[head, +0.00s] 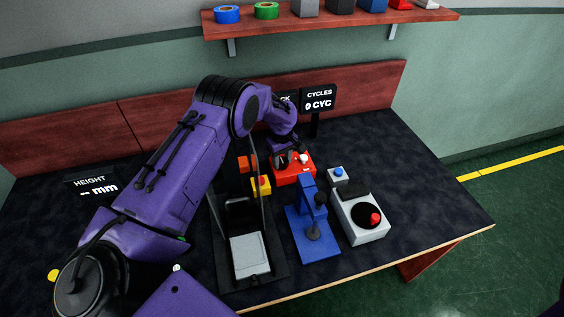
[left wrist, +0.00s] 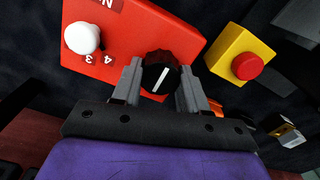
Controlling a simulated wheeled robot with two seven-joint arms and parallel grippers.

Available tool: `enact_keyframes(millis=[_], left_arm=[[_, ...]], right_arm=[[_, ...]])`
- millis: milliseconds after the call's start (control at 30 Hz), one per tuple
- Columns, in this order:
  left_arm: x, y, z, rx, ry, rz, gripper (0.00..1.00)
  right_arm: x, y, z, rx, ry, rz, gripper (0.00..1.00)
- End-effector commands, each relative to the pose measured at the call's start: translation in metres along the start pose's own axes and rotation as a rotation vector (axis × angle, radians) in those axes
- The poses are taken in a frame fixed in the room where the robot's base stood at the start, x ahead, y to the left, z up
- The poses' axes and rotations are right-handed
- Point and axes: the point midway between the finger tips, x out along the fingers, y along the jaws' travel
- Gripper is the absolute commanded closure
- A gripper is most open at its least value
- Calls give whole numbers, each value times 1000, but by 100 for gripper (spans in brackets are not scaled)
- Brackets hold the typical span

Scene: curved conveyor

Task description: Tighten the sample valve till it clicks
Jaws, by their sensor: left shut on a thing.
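A red box (head: 296,176) stands on the dark bench behind the blue press. It also shows in the left wrist view (left wrist: 190,35), with a black round knob (left wrist: 160,75) bearing a white pointer line, and a white ball-shaped knob (left wrist: 82,38) beside printed digits. I take the black knob to be the sample valve, though no label names it. My left gripper (left wrist: 158,84) is shut on the black knob, one finger on each side. In the head view my left gripper (head: 283,159) reaches down at the red box and hides the black knob. My right gripper is not in view.
A yellow box with a red button (head: 261,185) stands close to the red box. A "0 CYC" display (head: 319,99) stands behind.

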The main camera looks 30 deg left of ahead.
Motion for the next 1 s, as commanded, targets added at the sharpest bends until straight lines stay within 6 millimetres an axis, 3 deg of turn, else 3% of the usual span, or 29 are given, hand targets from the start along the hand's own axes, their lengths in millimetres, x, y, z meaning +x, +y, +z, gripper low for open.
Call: enact_keyframes(millis=[200,233,300,667,1000], left_arm=[[0,0,0,0,-1,-2,87],[0,0,0,0,-1,-1,50],[0,0,0,-1,-1,-1,31],[-8,1,0,-2,1,2,31],[-82,0,0,-2,1,2,31]], right_arm=[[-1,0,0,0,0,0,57],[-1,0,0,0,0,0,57],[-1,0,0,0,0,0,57],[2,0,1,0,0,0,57],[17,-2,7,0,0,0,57]])
